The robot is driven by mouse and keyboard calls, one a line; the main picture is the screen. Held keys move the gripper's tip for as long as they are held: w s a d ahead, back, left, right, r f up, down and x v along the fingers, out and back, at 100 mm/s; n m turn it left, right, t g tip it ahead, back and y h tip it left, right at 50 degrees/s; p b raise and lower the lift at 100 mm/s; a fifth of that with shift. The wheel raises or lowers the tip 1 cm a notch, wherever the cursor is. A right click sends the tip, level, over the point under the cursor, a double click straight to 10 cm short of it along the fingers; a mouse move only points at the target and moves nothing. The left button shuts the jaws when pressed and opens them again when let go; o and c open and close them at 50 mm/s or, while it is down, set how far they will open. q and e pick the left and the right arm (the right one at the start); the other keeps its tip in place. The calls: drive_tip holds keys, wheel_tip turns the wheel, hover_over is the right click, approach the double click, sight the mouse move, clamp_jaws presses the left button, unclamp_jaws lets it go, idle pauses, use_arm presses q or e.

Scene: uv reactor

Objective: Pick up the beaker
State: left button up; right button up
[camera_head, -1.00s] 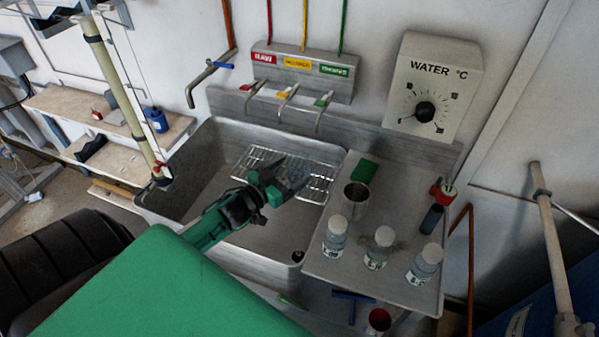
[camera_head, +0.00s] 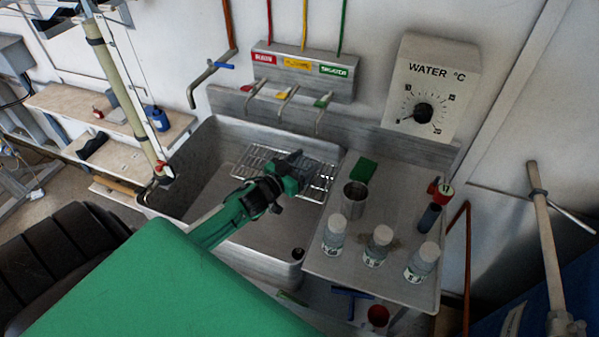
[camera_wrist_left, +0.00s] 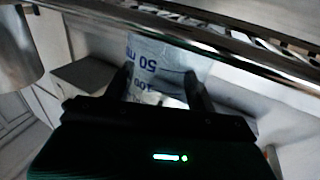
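In the left wrist view a clear, bluish surface with upside-down blue figures, apparently the beaker (camera_wrist_left: 158,52), fills the gap between my fingers. My right gripper is not in view.
Several capped items crowd the drainboard (camera_head: 322,262), including a bottle (camera_head: 333,236) just in front of the beaker. A green pad (camera_head: 364,170) lies behind it. The wire rack (camera_head: 320,180) spans the sink (camera_head: 190,180). Taps (camera_head: 290,98) hang above.

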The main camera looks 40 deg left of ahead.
use_arm(q)
drive_tip(key=shift+c, duration=0.7)
